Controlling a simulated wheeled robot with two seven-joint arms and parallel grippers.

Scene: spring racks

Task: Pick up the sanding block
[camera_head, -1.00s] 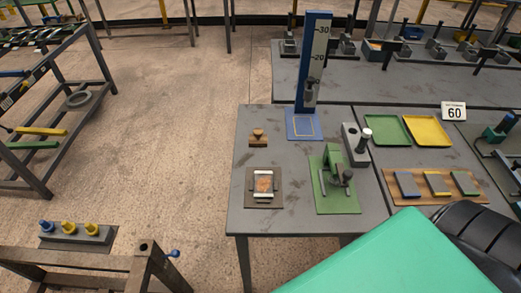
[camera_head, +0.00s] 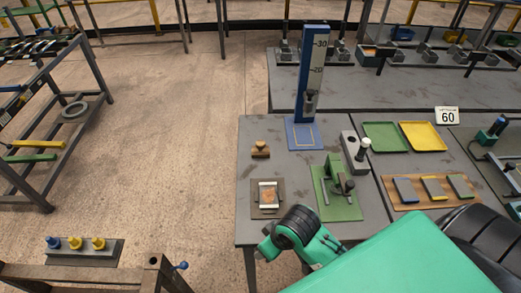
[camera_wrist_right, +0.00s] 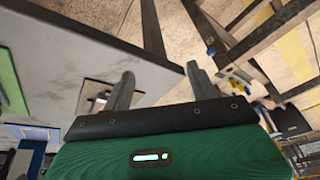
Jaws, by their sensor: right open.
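A small brown wooden block with a knob on top (camera_head: 260,149), which looks like the sanding block, sits near the left edge of the grey table (camera_head: 262,227). In front of it is a dark plate (camera_head: 256,212) with a clamped brown piece (camera_head: 267,194). My right gripper (camera_wrist_right: 162,80) shows in the right wrist view, its two fingers apart and nothing between them. It is beside the table edge, with part of the clamp plate (camera_wrist_right: 97,92) beyond the left finger. The block cannot be made out there. My left gripper is not in view.
A green fixture (camera_head: 338,192) stands right of the plate, and a blue scale post (camera_head: 312,75) stands behind. Further right are green (camera_head: 384,137) and yellow (camera_head: 422,136) trays and a wooden board (camera_head: 432,202) with several grey blocks. Open floor lies left of the table.

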